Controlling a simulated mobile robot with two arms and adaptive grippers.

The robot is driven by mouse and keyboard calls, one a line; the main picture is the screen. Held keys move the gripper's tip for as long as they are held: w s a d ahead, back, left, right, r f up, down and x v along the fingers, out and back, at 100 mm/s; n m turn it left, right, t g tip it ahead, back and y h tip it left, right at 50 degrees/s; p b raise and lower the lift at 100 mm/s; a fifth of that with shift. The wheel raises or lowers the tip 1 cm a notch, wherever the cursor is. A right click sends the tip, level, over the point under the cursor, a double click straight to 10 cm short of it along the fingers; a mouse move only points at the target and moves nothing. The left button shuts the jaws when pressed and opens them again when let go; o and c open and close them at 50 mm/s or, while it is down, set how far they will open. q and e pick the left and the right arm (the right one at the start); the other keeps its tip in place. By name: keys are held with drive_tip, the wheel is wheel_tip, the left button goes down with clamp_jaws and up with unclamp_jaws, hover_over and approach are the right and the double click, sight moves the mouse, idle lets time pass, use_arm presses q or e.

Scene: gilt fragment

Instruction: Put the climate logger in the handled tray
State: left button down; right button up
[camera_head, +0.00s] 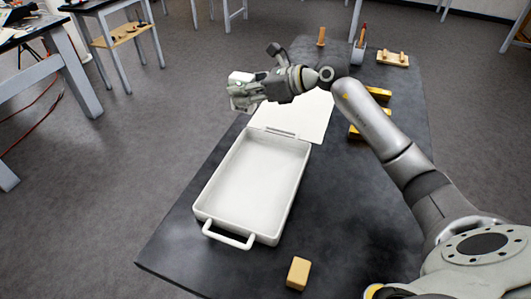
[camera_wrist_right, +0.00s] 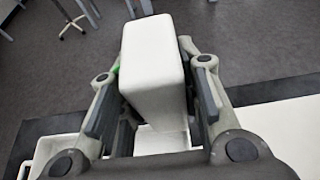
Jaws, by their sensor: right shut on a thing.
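The climate logger (camera_wrist_right: 152,55) is a white, rounded box held between the fingers of my right gripper (camera_wrist_right: 155,95) in the right wrist view. In the head view my right gripper (camera_head: 243,94) is above the table's left edge, beyond the far end of the handled tray, and the logger (camera_head: 240,77) shows only as a small white patch there. The handled tray (camera_head: 252,178) is white, shallow and empty, with a loop handle at its near end. My left gripper is not in view.
A white sheet or board (camera_head: 312,118) lies beyond the tray. A tan block (camera_head: 298,273) sits near the front edge. Yellow blocks (camera_head: 379,93), a wooden holder (camera_head: 393,59) and a cup with tools (camera_head: 358,54) stand farther back. The dark table (camera_head: 345,215) is clear right of the tray.

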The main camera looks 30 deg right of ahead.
drive_tip(key=s+f, duration=0.2)
drive_tip(key=s, duration=0.1)
drive_tip(key=s+f+p, duration=0.1)
drive_tip(key=s+f, duration=0.2)
drive_tip(key=s, duration=0.1)
drive_tip(key=s+d+f+p, duration=0.1)
drive_tip(key=s+f, duration=0.2)
drive_tip(key=shift+s+d+f, duration=0.1)
drive_tip(key=shift+s, duration=0.1)
wheel_tip(320, 180, down, 3)
drive_tip(key=shift+r+p, duration=0.1)
drive_tip(key=shift+p, duration=0.35)
drive_tip(key=shift+f, duration=0.2)
drive_tip(key=shift+f, duration=0.1)
drive_tip(key=o, duration=1.1)
drive_tip(key=shift+c, duration=0.2)
